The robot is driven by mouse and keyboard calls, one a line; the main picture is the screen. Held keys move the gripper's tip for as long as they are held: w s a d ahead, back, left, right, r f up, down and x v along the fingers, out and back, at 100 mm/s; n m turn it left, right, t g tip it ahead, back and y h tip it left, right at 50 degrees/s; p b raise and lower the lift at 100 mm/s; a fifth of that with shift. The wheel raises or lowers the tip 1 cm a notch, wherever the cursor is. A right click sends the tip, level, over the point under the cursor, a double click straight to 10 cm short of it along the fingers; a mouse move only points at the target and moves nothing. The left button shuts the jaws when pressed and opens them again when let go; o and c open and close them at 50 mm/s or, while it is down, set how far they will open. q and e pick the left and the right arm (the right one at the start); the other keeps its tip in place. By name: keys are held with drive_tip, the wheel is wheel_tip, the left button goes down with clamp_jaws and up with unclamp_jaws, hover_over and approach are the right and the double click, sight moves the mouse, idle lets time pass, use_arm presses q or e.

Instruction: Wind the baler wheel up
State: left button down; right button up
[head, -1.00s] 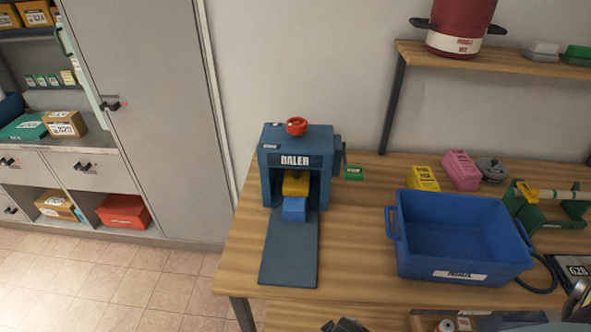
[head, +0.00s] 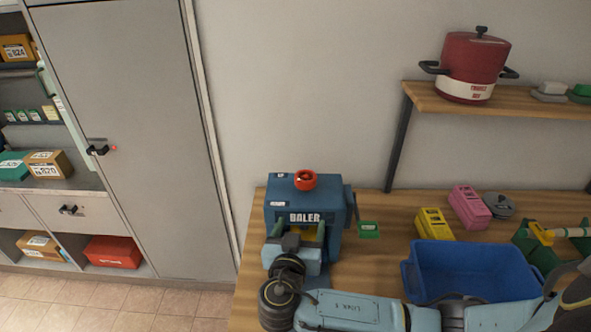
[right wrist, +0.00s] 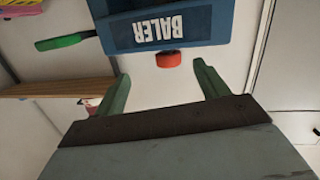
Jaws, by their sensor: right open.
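The blue baler (head: 303,203) stands at the left end of the wooden table, its lettered face towards me. A red round knob (head: 305,180) sits on its top. A dark crank or wheel part (head: 349,203) shows on its right side. In the right wrist view the baler (right wrist: 170,22) appears upside down, with the red knob (right wrist: 170,60) and a green handle (right wrist: 60,42) on the side arm. My right gripper (head: 296,232) is open and empty in front of the baler's face. It hides the baler's opening. My left gripper is not in view.
A blue bin (head: 460,270) stands right of the baler, partly behind my right arm. A shelf (head: 500,103) holds a red pot (head: 473,68).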

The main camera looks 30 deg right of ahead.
sight(304, 185)
drive_tip(key=shift+m+t+h, duration=0.5)
drive_tip(key=shift+t, duration=0.1)
drive_tip(key=w+d+r, duration=0.1)
drive_tip(key=w, duration=0.1)
drive_tip(key=w+d+p, duration=0.1)
drive_tip(key=w, duration=0.1)
drive_tip(key=w+d+r, duration=0.1)
drive_tip(key=w+d, duration=0.1)
drive_tip(key=shift+r+p, duration=0.35)
drive_tip(key=shift+p, duration=0.05)
drive_tip(key=x, duration=0.2)
drive_tip(key=p+x, duration=0.1)
drive_tip(key=x, duration=0.4)
drive_tip(key=shift+w+d+f, duration=0.1)
drive_tip(key=shift+w+f, duration=0.15)
drive_tip(key=shift+w, duration=0.2)
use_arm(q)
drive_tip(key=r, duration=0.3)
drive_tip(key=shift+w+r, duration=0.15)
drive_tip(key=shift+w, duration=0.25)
